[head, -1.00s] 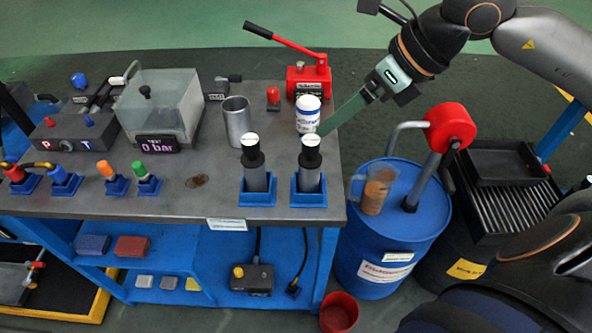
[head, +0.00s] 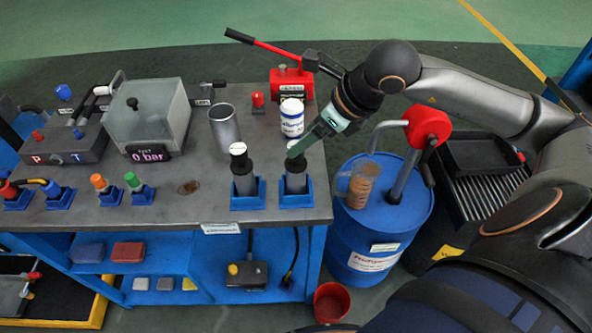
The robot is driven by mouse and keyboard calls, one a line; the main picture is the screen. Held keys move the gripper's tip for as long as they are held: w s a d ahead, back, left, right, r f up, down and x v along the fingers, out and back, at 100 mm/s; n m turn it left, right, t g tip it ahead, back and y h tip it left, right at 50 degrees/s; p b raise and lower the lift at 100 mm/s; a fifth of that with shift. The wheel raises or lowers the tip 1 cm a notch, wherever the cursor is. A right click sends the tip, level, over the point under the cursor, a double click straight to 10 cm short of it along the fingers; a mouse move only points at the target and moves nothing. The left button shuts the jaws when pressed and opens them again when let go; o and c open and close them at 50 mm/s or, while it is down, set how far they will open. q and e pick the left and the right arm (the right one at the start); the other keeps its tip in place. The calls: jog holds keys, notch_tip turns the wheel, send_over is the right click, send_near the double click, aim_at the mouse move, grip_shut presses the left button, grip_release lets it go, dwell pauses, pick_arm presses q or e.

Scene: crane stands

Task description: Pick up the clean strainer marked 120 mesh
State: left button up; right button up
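Two dark cylindrical strainers with white round caps stand upright in blue holders on the bench: a left one (head: 243,172) and a right one (head: 296,177). The cap markings are too small to read, so I cannot tell which is 120 mesh. My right gripper (head: 291,154) reaches in from the right, its green fingers slanting down to the top of the right strainer and partly covering its cap. The fingers overlap in this view, so their opening and any contact are unclear. My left gripper is not in view.
A white labelled jar (head: 291,119) stands just behind the right strainer, close to my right gripper. A grey metal cup (head: 224,128) and a red hand pump (head: 291,83) are also near. A blue drum (head: 382,222) with a red-topped pump stands right of the bench.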

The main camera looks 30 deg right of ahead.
aim_at(296, 172)
jog(key=shift+s+a+p+x, duration=0.1)
jog(key=shift+s+p+x, duration=0.05)
jog(key=shift+x, duration=1)
jog(key=shift+s+a+p+x, duration=0.1)
jog(key=shift+p+x, duration=0.05)
jog(key=shift+x, duration=0.95)
grip_shut()
